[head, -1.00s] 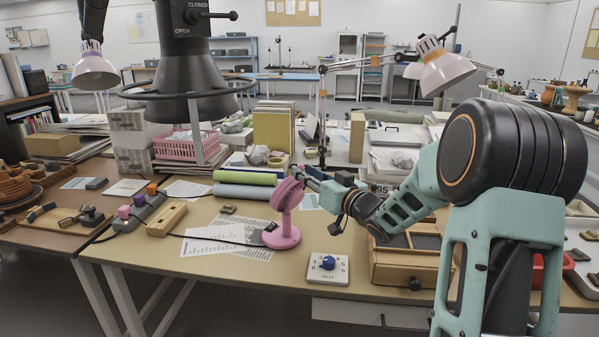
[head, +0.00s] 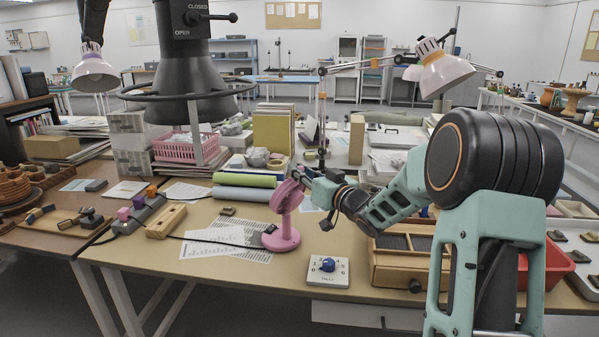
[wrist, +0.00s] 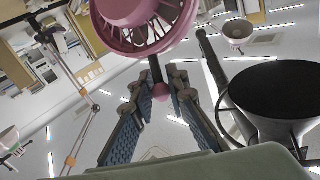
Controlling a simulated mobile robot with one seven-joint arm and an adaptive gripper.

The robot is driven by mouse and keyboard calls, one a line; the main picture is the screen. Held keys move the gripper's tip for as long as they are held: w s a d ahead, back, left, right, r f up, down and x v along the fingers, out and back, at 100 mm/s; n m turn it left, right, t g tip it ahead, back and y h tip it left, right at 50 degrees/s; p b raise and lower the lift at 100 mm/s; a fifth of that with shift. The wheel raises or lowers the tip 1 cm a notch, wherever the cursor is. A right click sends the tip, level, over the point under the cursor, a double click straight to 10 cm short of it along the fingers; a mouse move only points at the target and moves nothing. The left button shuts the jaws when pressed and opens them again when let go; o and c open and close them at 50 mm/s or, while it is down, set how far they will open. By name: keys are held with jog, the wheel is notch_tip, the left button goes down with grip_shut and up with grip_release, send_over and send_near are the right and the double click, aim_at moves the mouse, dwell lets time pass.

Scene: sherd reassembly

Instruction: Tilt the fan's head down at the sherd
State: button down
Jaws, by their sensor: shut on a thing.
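The pink fan stands on its round base (head: 281,238) near the table's front middle. Its head (head: 287,196) is seen nearly edge-on and leans a little. In the wrist view the fan's head (wrist: 142,20) fills the top, with a dark rod and a pink ball knob (wrist: 160,93) sticking out of it. My gripper (head: 302,175) is at the upper right of the head. Its fingers (wrist: 162,82) are closed around the rod by the knob. A small brown piece (head: 228,211) lies left of the fan; I cannot tell whether it is the sherd.
A white dial box with a blue knob (head: 328,265) stands right of the fan's base. Printed sheets (head: 225,243) lie to its left, rolled tubes (head: 244,179) behind. A wooden compartment box (head: 398,278) sits under my arm, a red bin (head: 545,262) at the right.

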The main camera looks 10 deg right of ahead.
jog(key=shift+w+a+r+p, duration=0.1)
jog(key=shift+r+p, duration=0.05)
jog(key=shift+p, duration=0.25)
jog(key=shift+w+a+r+g+p, duration=0.3)
jog(key=shift+g+p, duration=0.1)
jog(key=shift+p, duration=0.55)
jog(key=p, duration=0.2)
jog(key=w+a+g+p, duration=0.1)
jog(key=p, duration=0.1)
jog(key=shift+r+n+h, duration=0.3)
jog(key=shift+h, duration=0.1)
jog(key=w+a+g+h+p, duration=0.1)
jog(key=w+a+p, duration=0.1)
jog(key=p, duration=0.5)
jog(key=shift+w+r+n+g, duration=0.1)
jog(key=shift+w+n+g, duration=0.05)
jog(key=shift+n+g, duration=0.2)
jog(key=w+a+g+h+p, duration=0.1)
jog(key=p, duration=0.4)
jog(key=w+a+f+g+p, duration=0.1)
jog(key=w+p, duration=0.1)
jog(key=p, duration=0.3)
jog(key=shift+a+f+n+g+h+p, duration=0.1)
jog(key=shift+a+n+g+h+p, duration=0.2)
jog(key=shift+h, duration=0.1)
